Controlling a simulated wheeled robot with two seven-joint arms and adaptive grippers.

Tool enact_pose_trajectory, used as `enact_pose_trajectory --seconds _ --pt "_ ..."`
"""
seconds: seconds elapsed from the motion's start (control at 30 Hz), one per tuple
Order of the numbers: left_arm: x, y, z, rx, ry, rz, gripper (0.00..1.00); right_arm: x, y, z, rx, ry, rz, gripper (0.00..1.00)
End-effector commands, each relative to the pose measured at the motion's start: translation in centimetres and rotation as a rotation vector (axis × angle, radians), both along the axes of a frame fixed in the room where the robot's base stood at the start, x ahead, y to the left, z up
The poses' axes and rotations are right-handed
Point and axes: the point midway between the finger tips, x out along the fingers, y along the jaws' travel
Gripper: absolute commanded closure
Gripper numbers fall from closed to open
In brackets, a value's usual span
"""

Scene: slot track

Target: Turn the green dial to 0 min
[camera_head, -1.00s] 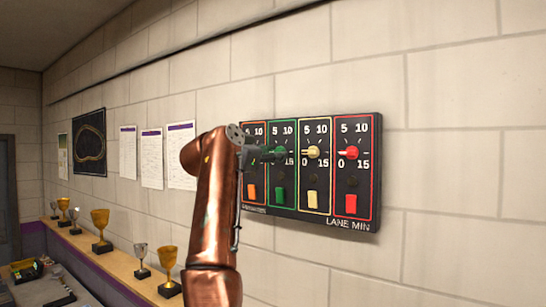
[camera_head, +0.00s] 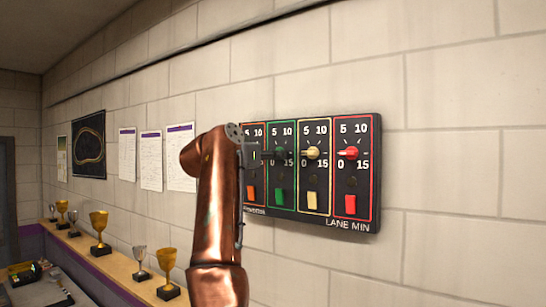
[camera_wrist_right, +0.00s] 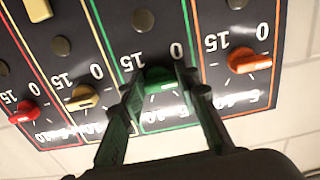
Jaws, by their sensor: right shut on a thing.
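The green dial (camera_wrist_right: 160,76) is on the black panel, in the green-framed column, between a 0 and a 15 mark in the right wrist view. My right gripper (camera_wrist_right: 166,82) is shut on it, one finger on each side. A pale mark shows on the dial's right part in that view, but the fingers cover much of it, so I cannot tell the exact reading. In the head view my right gripper (camera_head: 278,154) reaches the dial from the left and mostly hides it. My left gripper is not in view.
The orange dial (camera_wrist_right: 248,62) is close beside one finger. The yellow dial (camera_head: 312,153) and red dial (camera_head: 348,153) are on the other side. Coloured switches, including a green one (camera_head: 279,198), sit below. Trophies (camera_head: 99,228) stand on a shelf at left.

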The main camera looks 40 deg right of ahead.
Motion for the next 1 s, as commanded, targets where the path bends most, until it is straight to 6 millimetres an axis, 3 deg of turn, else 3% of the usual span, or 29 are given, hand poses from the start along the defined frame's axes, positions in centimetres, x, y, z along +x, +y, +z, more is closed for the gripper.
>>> enact_pose_trajectory --seconds 0.13,0.17,0.4,0.77,1.0 --pt "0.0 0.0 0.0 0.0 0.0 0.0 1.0 0.0 0.1 0.2 -0.004 0.0 0.002 0.95" --pt "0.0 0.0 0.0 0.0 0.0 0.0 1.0 0.0 0.1 0.2 -0.004 0.0 0.002 0.69" --pt "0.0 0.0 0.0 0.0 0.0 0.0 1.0 0.0 0.1 0.1 -0.003 -0.002 0.001 0.53" --pt "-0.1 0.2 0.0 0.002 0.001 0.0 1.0 -0.1 0.5 0.1 -0.002 -0.003 0.001 0.53" --pt "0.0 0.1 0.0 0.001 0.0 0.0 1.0 -1.1 4.3 0.1 -0.003 -0.004 0.004 0.53"
